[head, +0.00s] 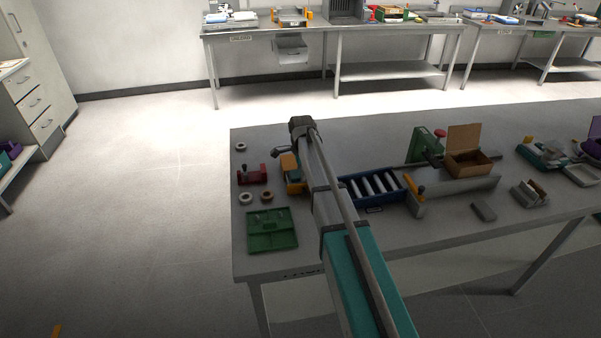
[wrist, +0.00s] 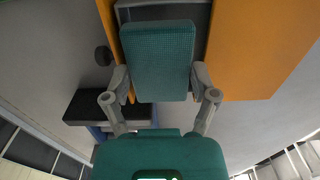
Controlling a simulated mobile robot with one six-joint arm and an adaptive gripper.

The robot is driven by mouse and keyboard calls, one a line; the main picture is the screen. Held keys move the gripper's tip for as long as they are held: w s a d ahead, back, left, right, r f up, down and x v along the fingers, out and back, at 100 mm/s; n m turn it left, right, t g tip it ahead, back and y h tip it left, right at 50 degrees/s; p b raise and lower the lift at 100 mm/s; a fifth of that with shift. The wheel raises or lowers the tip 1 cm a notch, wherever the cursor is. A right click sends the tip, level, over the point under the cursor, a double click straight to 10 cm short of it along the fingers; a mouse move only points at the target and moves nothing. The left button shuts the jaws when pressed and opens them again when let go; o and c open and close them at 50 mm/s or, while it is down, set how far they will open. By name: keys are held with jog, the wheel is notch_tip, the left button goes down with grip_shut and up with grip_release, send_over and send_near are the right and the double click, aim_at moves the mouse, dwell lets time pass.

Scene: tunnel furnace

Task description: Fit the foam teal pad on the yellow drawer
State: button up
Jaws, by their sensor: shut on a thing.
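In the wrist view my gripper (wrist: 159,80) is shut on the foam teal pad (wrist: 158,60), a flat block with a fine dotted surface, with one finger at each side edge. The pad appears in front of a grey recess (wrist: 165,12) between orange-yellow walls, which look like part of the yellow drawer (wrist: 255,50). I cannot tell whether the pad touches it. In the head view an orange-yellow unit (head: 291,168) stands on the table just left of my arm, partly hidden by it. The pad cannot be made out there.
On the table (head: 300,262), a red clamp-like block (head: 252,174), several rings and a green tray (head: 271,230) lie to the left. A blue roller tray (head: 372,188) is close right of my arm. A cardboard box (head: 470,163) stands further right. A dark block (wrist: 100,106) shows below the drawer.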

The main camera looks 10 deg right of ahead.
jog(key=shift+f, duration=0.1)
dwell(0.3)
jog(key=o, duration=0.6)
jog(key=shift+c, duration=0.2)
dwell(0.4)
jog(key=shift+r+p, duration=4.25)
jog(key=s+n, duration=1.8)
jog(key=s, duration=1.1)
jog(key=shift+a, duration=0.15)
